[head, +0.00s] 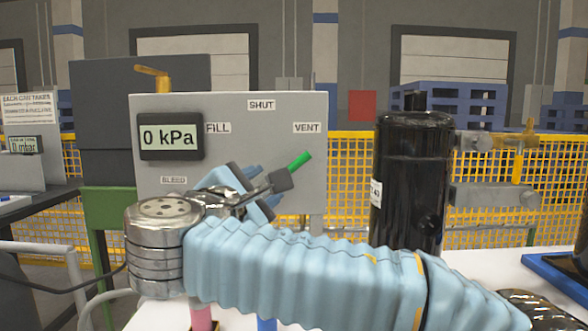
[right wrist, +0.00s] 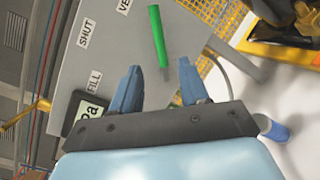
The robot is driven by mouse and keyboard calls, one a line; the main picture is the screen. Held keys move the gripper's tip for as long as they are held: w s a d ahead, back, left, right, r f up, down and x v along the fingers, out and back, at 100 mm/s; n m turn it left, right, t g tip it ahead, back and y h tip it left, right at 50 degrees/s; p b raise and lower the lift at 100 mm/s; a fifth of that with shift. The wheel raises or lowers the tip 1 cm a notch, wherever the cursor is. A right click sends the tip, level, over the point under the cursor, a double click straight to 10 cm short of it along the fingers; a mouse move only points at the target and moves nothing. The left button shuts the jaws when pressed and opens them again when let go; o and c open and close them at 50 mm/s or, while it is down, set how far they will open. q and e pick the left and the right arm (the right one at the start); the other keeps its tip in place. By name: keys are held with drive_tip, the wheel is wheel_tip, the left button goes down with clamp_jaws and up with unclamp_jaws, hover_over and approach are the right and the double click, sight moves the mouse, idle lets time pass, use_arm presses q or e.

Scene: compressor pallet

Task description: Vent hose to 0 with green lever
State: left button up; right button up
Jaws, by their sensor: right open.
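The grey panel (head: 240,112) carries the labels FILL, SHUT, VENT and BLEED. The green lever (head: 299,161) slants up and right, its tip below the VENT label (head: 307,128). The display (head: 170,137) reads 0 kPa. My right gripper (head: 258,188) is in front of the panel, below and left of the green handle, with its blue fingers apart. In the right wrist view, the green lever (right wrist: 158,36) lies beyond the open fingertips (right wrist: 160,75), with nothing visible held between them. My left gripper is not in view.
A black cylinder (head: 412,185) stands right of the panel on the white top. A yellow mesh fence (head: 350,175) runs behind. A second display reading 0 mbar (head: 25,145) is at far left. My light blue sleeved arm crosses the foreground, hiding the panel's lower part.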

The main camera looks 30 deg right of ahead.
drive_tip(key=p+x, duration=0.1)
drive_tip(key=x, duration=1.1)
drive_tip(key=shift+w+d, duration=0.2)
drive_tip(key=shift+d, duration=0.1)
clamp_jaws()
